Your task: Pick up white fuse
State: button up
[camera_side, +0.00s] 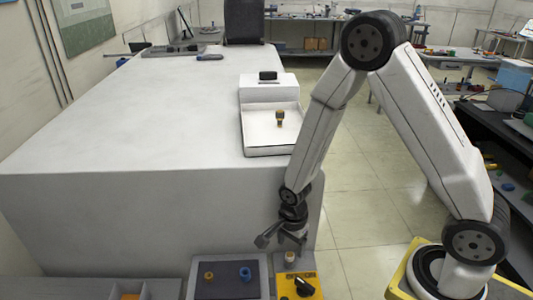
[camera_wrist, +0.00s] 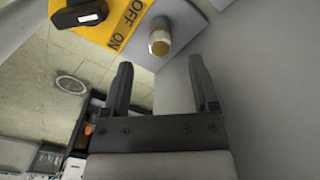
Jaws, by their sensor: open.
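The white fuse (camera_side: 290,258), pale with a brass-coloured end, stands at the yellow switch box at the bottom of the side view. In the wrist view the fuse (camera_wrist: 160,42) shows just beyond my fingertips, near the middle of the gap between them. My gripper (camera_side: 281,240) is open and empty, above and close to the fuse in the side view. In the wrist view both fingers of my gripper (camera_wrist: 161,65) are apart with nothing between them.
A yellow switch box (camera_side: 303,287) with a black knob (camera_wrist: 80,14) is beside the fuse. A dark tray (camera_side: 226,291) holds a yellow fuse (camera_side: 209,275) and a blue fuse (camera_side: 245,273). A white tray (camera_side: 258,137) on the large white block (camera_side: 130,125) holds a dark-and-brass fuse (camera_side: 280,118).

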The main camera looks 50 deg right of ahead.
aim_at(290, 254)
jog(key=shift+f, duration=1.85)
grip_shut()
